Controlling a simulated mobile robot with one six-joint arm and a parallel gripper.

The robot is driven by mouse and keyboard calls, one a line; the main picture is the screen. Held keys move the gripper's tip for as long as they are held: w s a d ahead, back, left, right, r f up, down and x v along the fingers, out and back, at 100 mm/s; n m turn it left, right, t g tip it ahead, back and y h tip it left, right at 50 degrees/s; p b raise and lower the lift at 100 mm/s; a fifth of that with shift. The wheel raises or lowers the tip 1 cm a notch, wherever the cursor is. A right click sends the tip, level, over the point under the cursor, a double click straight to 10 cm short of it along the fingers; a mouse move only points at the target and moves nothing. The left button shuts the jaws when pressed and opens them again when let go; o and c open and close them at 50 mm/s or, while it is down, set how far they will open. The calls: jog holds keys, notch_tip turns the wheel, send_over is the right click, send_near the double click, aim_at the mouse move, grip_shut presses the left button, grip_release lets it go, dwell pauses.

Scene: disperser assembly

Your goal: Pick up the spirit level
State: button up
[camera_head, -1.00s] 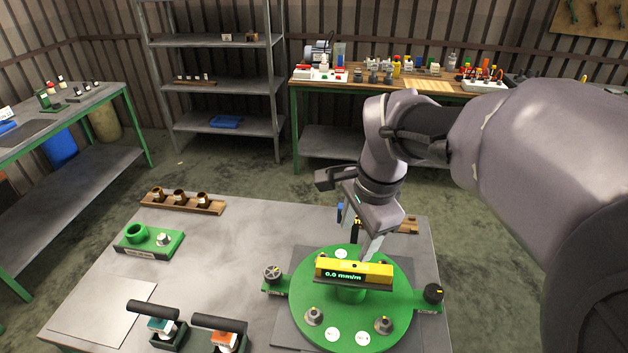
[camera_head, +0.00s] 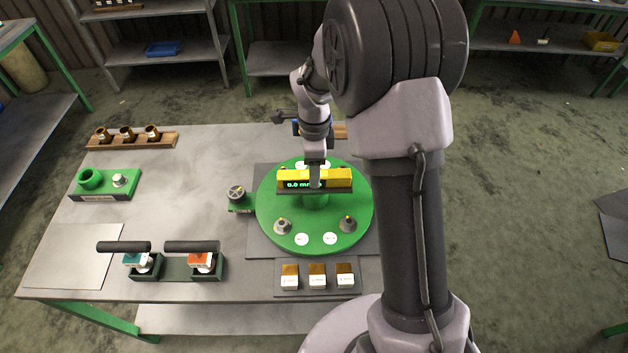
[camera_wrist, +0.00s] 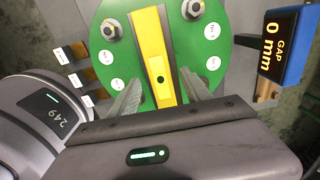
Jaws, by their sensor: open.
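The spirit level (camera_head: 337,179) is a yellow bar with a dark display and green digits. It lies across the middle of the round green plate (camera_head: 268,210) on the table. It also shows in the wrist view (camera_wrist: 154,58), running up the picture. My gripper (camera_head: 315,184) is at the middle of the level, and a finger covers part of its display. In the wrist view my gripper (camera_wrist: 162,100) is open, with one finger on each side of the yellow bar. I cannot tell whether either finger touches it.
Nuts on posts (camera_head: 283,227) stand on the plate. Two black-handled tools (camera_head: 203,259) and several white-and-brown blocks (camera_head: 317,276) are near the front edge. A blue gap display (camera_wrist: 284,45) is beside the plate. The table's left middle (camera_head: 185,205) is clear.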

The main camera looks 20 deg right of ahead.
notch_tip(320, 180, down, 3)
jog(key=shift+r, duration=0.2)
grip_shut()
jog(key=shift+r, duration=0.1)
